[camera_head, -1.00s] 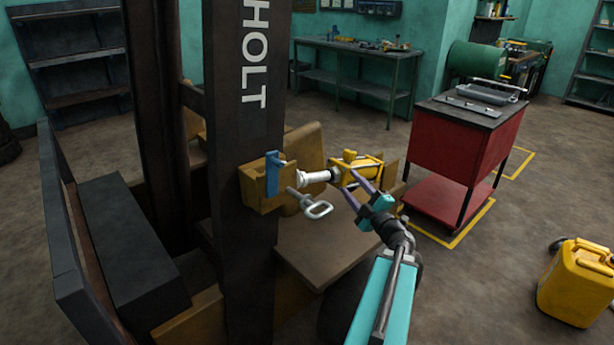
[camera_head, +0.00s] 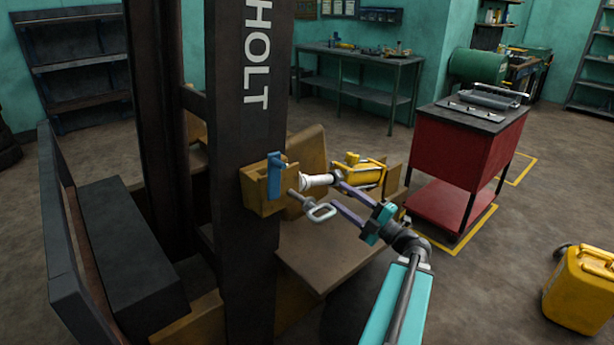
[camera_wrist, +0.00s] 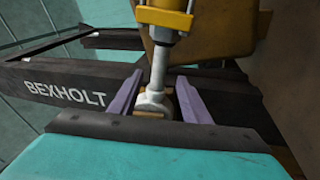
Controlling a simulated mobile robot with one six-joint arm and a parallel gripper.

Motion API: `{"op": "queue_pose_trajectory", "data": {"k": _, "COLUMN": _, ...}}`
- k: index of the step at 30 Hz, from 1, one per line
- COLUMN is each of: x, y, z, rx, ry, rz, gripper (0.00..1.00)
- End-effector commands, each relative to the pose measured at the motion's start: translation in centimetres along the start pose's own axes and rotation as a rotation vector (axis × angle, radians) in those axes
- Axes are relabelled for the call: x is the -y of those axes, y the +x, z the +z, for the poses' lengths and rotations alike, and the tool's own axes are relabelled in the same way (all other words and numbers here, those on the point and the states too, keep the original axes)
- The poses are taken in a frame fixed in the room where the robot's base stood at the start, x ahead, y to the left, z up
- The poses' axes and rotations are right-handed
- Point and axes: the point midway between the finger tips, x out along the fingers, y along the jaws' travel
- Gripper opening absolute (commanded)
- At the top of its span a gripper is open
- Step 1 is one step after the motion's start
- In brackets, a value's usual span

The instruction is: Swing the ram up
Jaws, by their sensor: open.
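The ram has a yellow barrel (camera_head: 364,172) and a pale rod with an eye end (camera_head: 307,181). It lies roughly level, its eye toward the mast bracket (camera_head: 256,197). My gripper (camera_head: 338,199) is open at the rod. In the wrist view the purple fingers of my gripper (camera_wrist: 158,98) stand on either side of the rod eye (camera_wrist: 153,103), with gaps showing; I cannot tell whether it is at full depth between them. A blue latch-like part (camera_head: 275,174) sits on the bracket. A ring-handled pin (camera_head: 320,210) sticks out below the rod.
The dark mast (camera_head: 245,130) stands close left of the ram. A brown plate (camera_head: 325,250) lies below my gripper. A red cabinet (camera_head: 455,155) stands behind on the right, and a yellow can (camera_head: 580,290) is on the floor at right. Open floor lies between them.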

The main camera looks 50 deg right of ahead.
Motion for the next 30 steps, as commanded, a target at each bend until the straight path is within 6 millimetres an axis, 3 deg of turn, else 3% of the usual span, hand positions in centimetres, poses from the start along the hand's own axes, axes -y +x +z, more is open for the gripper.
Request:
{"op": "queue_pose_trajectory", "data": {"k": 11, "x": -0.1, "y": 2.6, "z": 0.0, "rx": -0.003, "ry": 0.001, "rz": 0.000, "gripper": 0.43}}
{"op": "queue_pose_trajectory", "data": {"k": 30, "x": -0.1, "y": 11.1, "z": -0.1, "rx": -0.004, "ry": 0.001, "rz": 0.000, "gripper": 0.43}}
